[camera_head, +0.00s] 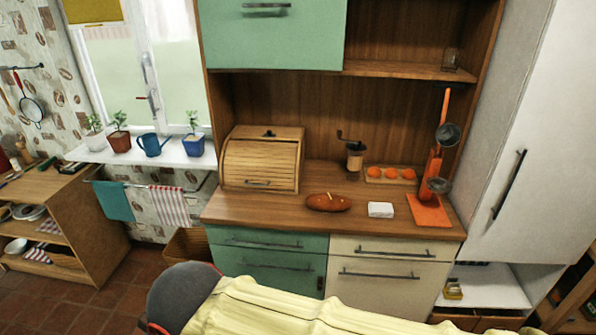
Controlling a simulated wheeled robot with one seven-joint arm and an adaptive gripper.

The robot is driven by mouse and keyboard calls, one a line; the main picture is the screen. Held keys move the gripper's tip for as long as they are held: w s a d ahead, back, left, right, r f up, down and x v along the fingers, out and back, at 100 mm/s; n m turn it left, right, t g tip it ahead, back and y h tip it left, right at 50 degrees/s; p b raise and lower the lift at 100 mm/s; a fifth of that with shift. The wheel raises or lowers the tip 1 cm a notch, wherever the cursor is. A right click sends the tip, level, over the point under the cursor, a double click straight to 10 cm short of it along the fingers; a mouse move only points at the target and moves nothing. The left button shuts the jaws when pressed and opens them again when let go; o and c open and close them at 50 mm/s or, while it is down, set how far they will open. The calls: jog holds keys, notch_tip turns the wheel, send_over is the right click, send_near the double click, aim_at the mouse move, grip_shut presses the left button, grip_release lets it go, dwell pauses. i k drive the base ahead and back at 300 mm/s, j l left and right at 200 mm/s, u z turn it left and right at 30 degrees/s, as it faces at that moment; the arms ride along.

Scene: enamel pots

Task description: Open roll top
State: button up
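The wooden roll-top bread box (262,160) stands at the left end of the wooden counter. Its slatted front is down and closed. A small dark handle (258,183) sits low on that front, and a dark knob shows on top of the box. My gripper is not in view. A yellow and grey form at the bottom of the picture is in front of the lower cabinets and hides part of them.
On the counter (330,218) lie a bread loaf (328,202), a white block (380,209), a tray of orange round items (390,174), and a coffee grinder (354,155). An orange utensil stand (430,190) is at right. A green upper cabinet (272,32) overhangs the box.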

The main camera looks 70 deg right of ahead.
aim_at(256, 153)
jog(key=z, duration=1.8)
jog(key=i+j, duration=0.1)
jog(key=j, duration=0.25)
jog(key=i+j, duration=0.1)
jog(key=j, duration=0.3)
jog(key=i+j+z, duration=0.1)
jog(key=j, duration=0.25)
jog(key=i+j, duration=0.1)
jog(key=j, duration=0.3)
